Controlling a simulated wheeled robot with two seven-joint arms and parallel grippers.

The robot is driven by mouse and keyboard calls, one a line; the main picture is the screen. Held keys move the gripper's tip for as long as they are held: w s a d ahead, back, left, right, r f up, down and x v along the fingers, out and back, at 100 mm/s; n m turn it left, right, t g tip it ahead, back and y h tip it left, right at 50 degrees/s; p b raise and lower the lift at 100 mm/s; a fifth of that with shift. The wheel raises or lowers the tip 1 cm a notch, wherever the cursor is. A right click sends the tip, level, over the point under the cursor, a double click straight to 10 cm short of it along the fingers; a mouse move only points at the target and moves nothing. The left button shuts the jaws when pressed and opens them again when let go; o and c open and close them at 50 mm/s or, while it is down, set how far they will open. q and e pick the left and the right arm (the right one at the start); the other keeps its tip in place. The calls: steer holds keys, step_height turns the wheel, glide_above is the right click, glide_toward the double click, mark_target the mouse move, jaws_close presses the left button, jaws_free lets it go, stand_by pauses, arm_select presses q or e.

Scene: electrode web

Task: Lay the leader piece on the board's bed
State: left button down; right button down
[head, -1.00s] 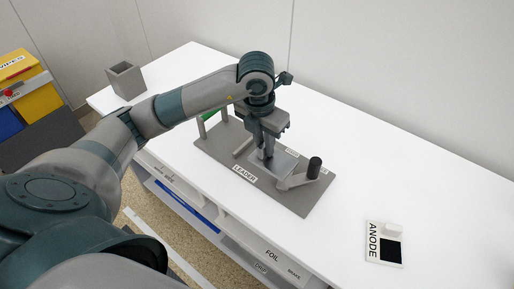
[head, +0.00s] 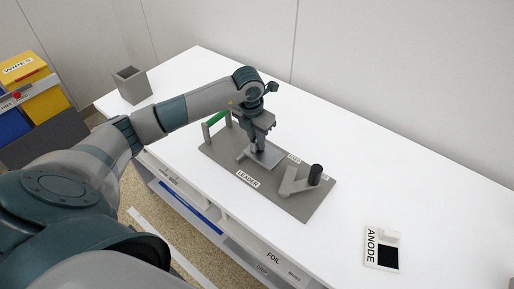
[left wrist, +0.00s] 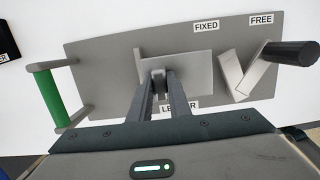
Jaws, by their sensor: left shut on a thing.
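The grey board (head: 300,208) lies on the white table with a LEADER label (head: 248,179) on its near side. My left gripper (head: 259,149) is over the board and shut on the leader piece (head: 270,156), a flat light-grey plate. In the left wrist view the fingertips (left wrist: 159,82) grip the plate (left wrist: 192,75) near its left end. The plate's left end is close to a thin upright rail (left wrist: 138,64) on the board (left wrist: 100,62). The fingers cover part of the plate. I cannot tell whether the plate touches the bed under it. My right gripper is not in view.
A green-gripped handle (left wrist: 47,98) stands at the board's left end. A pivoting arm (head: 292,184) with a black knob (head: 315,174) is on its right. An ANODE holder (head: 382,248) lies farther right. A grey open box (head: 132,85) stands at the back left.

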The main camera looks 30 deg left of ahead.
mark_target(257, 149)
arm_select(q)
steer(key=shift+f+p, duration=0.9)
steer(key=shift+f, duration=1.05)
steer(key=shift+f, duration=0.15)
steer(key=c, duration=1.9)
jaws_free()
